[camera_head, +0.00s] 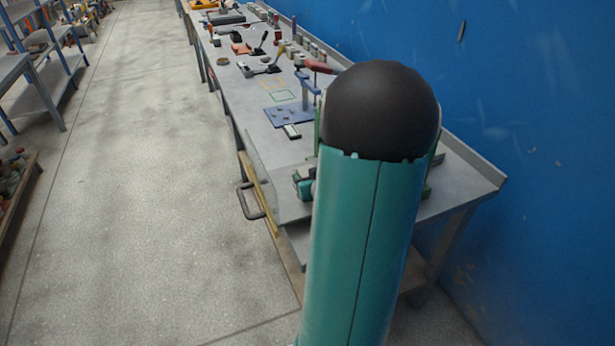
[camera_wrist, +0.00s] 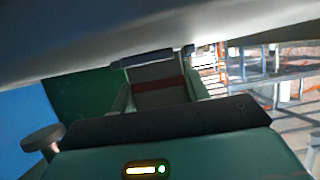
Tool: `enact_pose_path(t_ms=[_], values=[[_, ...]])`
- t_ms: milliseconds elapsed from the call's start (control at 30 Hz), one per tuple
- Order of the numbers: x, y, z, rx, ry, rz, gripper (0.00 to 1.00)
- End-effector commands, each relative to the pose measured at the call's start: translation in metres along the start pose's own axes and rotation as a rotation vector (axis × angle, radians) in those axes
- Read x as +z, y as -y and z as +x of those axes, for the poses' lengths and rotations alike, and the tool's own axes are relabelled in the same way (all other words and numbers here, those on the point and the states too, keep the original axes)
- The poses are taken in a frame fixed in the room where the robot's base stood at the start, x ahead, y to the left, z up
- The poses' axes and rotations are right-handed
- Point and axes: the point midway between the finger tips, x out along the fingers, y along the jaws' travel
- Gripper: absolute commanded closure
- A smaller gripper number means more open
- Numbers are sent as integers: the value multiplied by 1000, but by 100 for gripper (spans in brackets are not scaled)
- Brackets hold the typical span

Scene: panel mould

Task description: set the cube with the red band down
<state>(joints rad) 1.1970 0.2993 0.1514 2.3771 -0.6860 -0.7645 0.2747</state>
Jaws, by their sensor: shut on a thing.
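The cube with the red band (camera_wrist: 160,84) shows in the wrist view as a pale grey block with a dark red stripe across it. My gripper (camera_wrist: 162,92) is shut on it, with a finger at each side. The cube's lower part is hidden behind my wrist housing. I cannot tell whether it touches anything beneath. In the head view my arm covers the cube and most of the gripper.
A long grey workbench (camera_head: 262,143) runs along the blue wall (camera_head: 540,110). On it are a blue plate with holes (camera_head: 281,114), a small light block (camera_head: 291,132), a red-handled clamp (camera_head: 319,67) and yellow and green outlines (camera_head: 284,96).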

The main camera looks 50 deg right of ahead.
Motion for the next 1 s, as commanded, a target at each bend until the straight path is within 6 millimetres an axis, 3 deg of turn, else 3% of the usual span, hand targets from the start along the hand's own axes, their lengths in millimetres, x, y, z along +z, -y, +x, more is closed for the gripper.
enact_pose_path(t_ms=[200,233,300,333,1000], values=[[3,0,2,-1,1,1,80],[3,0,2,0,1,1,49],[2,0,2,0,1,1,35],[2,0,2,-1,1,1,33],[-5,3,2,-1,0,0,33]])
